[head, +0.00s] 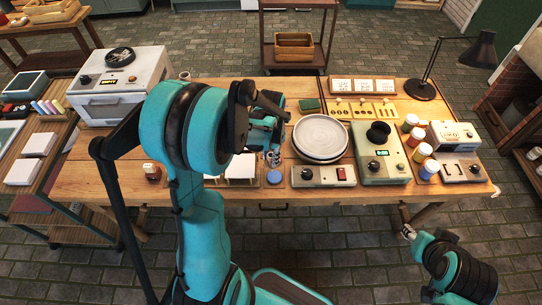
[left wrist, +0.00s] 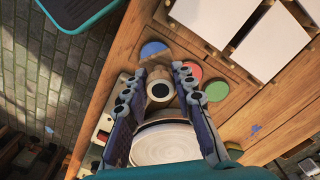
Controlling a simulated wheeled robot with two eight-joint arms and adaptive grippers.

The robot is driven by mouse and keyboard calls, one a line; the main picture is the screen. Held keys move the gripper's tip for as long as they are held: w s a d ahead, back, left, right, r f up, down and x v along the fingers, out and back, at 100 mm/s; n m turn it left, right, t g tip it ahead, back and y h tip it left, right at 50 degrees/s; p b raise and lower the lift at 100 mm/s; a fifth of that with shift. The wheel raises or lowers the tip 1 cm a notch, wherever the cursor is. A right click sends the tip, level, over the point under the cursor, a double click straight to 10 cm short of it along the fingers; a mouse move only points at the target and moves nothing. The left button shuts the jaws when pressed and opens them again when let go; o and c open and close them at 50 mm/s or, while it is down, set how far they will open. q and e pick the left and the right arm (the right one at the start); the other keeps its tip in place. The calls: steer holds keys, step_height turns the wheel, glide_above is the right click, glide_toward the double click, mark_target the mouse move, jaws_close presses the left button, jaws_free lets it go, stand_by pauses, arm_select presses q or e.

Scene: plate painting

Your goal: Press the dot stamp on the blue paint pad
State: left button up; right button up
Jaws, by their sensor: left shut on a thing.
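My left gripper (head: 272,156) reaches down over the table beside the white plate. In the left wrist view, the left gripper (left wrist: 160,74) is shut on the dot stamp (left wrist: 160,91), a wooden piece with a dark, pale-ringed round end facing the camera. The blue paint pad (left wrist: 152,49) lies just past the fingertips. It also shows in the head view (head: 274,177), just below the gripper. The stamp's far end is hidden, so I cannot tell whether it touches anything. My right gripper (head: 408,232) is low off the table's front edge; its jaws are too small to read.
Red (left wrist: 187,70) and green (left wrist: 216,90) pads lie near the blue one. White tiles (left wrist: 271,38) sit beside them. Paint jars (head: 421,153) and a lamp (head: 422,89) are farther right.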

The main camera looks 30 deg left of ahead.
arm_select(q)
steer(key=shift+w+d+f+m, duration=0.1)
steer(key=shift+w+d+m, duration=0.05)
steer(key=shift+d, duration=0.2)
steer(key=shift+w+d+f+m, duration=0.1)
steer(key=shift+d+m, duration=0.05)
steer(key=shift+d, duration=0.2)
steer(key=shift+a+f+b, duration=0.1)
steer(key=shift+f+b, duration=0.65)
steer(key=shift+f, duration=0.1)
steer(key=shift+f+b, duration=1.5)
steer(key=shift+f, duration=0.55)
arm_select(e)
steer(key=shift+s+d+f, duration=0.1)
steer(key=shift+d+f, duration=0.1)
steer(key=shift+f, duration=0.55)
steer(key=shift+w+d+f, duration=0.1)
steer(key=shift+d+f, duration=0.05)
steer(key=shift+f, duration=0.65)
steer(key=shift+s+d+f, duration=0.1)
steer(key=shift+d+f, duration=0.1)
steer(key=shift+f, duration=0.55)
arm_select(q)
steer(key=shift+f+b, duration=0.55)
arm_select(e)
steer(key=shift+f, duration=0.55)
arm_select(q)
steer(key=shift+r, duration=0.15)
arm_select(e)
steer(key=shift+r, duration=0.15)
